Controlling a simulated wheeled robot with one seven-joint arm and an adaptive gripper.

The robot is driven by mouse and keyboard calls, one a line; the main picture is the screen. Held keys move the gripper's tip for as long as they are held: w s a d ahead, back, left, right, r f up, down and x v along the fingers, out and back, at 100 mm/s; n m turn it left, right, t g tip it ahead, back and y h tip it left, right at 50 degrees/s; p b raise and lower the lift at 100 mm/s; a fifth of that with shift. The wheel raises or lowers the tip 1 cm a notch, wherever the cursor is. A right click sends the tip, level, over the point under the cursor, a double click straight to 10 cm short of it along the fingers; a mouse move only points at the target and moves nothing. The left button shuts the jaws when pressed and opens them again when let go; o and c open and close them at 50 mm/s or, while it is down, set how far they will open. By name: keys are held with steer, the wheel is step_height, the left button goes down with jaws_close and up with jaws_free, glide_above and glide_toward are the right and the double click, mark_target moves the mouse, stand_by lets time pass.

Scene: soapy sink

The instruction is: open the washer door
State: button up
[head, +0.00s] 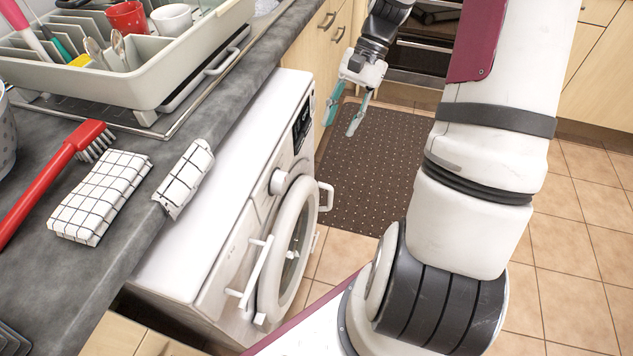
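The white washer (226,215) stands under the dark counter, its front turned to the right. Its round door (292,249) has a white ring around darker glass. A white bar handle (250,272) shows at the door's near left, and a white loop handle (326,197) sticks out at its far right. I cannot tell whether the door is fully closed or slightly ajar. My gripper (341,124) has two teal-padded fingers pointing down. They are spread apart with nothing between them. It is in the air beyond the washer's far end, apart from the door and handles.
My arm takes up the right side of the view. A brown dotted mat (378,170) lies on the tiled floor (570,225). The counter (120,240) holds a dish rack (150,85), a red brush (58,165) and checked cloths (100,197); one cloth hangs over its edge above the washer.

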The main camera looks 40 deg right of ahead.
steer(key=d+f+m+t+y+b, duration=0.25)
steer(key=d+f+b, duration=0.2)
steer(key=f, duration=0.75)
steer(key=d+f+m+t+y+b, duration=0.2)
steer(key=d+f+m+y+b, duration=0.25)
steer(key=f, duration=0.65)
steer(key=m+t+b, duration=0.7)
steer(key=t+b, duration=0.1)
steer(key=t, duration=0.1)
glide_toward(331, 194)
steer(key=b+x, duration=0.1)
steer(key=x, duration=0.2)
steer(key=f+x, duration=0.1)
steer(key=x, duration=0.2)
steer(key=b+x, duration=0.1)
steer(key=x, duration=0.3)
steer(key=shift+w+d+f+b, duration=0.15)
steer(key=shift+w+d+b, duration=0.1)
steer(key=shift+w+b, duration=0.1)
jaws_close()
